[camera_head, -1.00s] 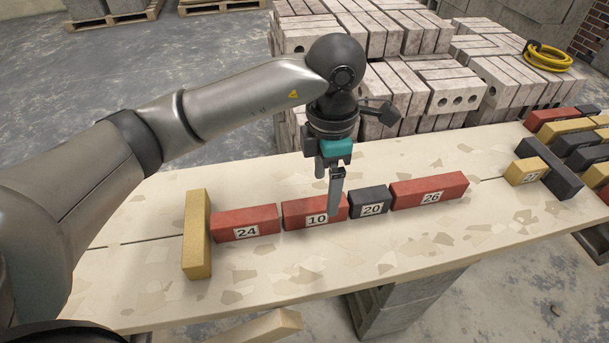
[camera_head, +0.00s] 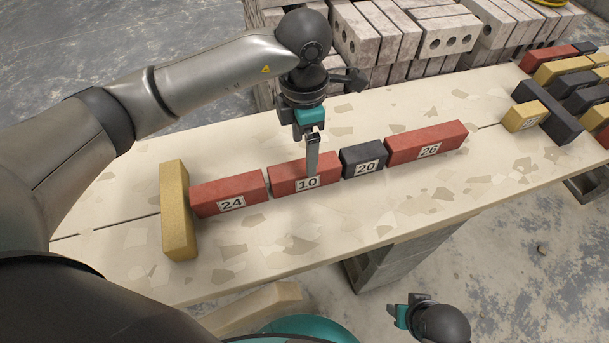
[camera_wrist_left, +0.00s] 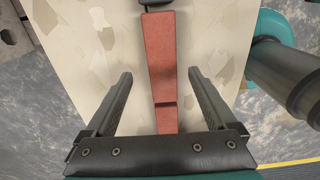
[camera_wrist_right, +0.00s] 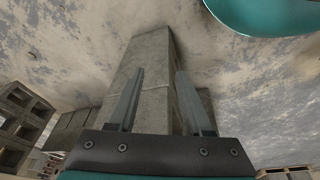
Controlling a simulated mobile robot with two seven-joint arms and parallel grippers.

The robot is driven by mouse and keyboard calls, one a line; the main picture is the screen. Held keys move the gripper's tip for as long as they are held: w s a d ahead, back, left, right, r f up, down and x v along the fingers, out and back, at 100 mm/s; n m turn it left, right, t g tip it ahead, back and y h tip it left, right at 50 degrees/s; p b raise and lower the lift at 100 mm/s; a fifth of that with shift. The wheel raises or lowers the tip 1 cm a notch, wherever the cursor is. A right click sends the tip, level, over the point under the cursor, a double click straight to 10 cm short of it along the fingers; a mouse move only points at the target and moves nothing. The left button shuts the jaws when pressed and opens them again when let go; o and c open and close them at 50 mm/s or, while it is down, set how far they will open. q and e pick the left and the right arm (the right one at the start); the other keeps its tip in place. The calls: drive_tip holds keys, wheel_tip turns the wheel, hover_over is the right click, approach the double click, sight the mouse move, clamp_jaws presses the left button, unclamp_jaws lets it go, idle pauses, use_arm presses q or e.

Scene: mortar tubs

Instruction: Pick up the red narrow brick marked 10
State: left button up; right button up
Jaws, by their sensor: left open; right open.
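The red narrow brick marked 10 (camera_head: 288,175) lies in a row on the board, between the red brick marked 24 (camera_head: 228,192) and the short dark brick marked 20 (camera_head: 363,158). My left gripper (camera_head: 310,165) points down over brick 10, with one finger in front of its label side; the far finger is mostly hidden. In the left wrist view the left gripper (camera_wrist_left: 160,72) is open, its fingers apart on both sides of the red brick (camera_wrist_left: 159,55). My right gripper (camera_wrist_right: 160,72) is open and empty, low beside the board.
A red brick marked 26 (camera_head: 425,143) continues the row on the right. A yellow brick (camera_head: 178,215) stands crosswise at the left end. More bricks (camera_head: 560,105) are grouped at the far right. Grey block supports (camera_wrist_right: 152,75) stand below the board, whose front strip is clear.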

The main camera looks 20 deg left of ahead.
sight(285, 179)
use_arm(q)
drive_tip(key=shift+f+b, duration=0.45)
drive_tip(key=shift+f, duration=0.85)
drive_tip(key=f+b, duration=0.1)
drive_tip(key=f, duration=0.2)
drive_tip(key=shift+s+d+f+b, duration=0.1)
drive_tip(key=shift+s+f+b, duration=0.1)
drive_tip(key=shift+b, duration=0.2)
drive_tip(key=shift+f, duration=0.6)
use_arm(e)
wheel_tip(285, 179, up, 7)
drive_tip(key=w+t, duration=0.1)
drive_tip(key=w, duration=0.1)
drive_tip(key=shift+a, duration=0.1)
use_arm(q)
clamp_jaws()
drive_tip(key=shift+w+r, duration=0.1)
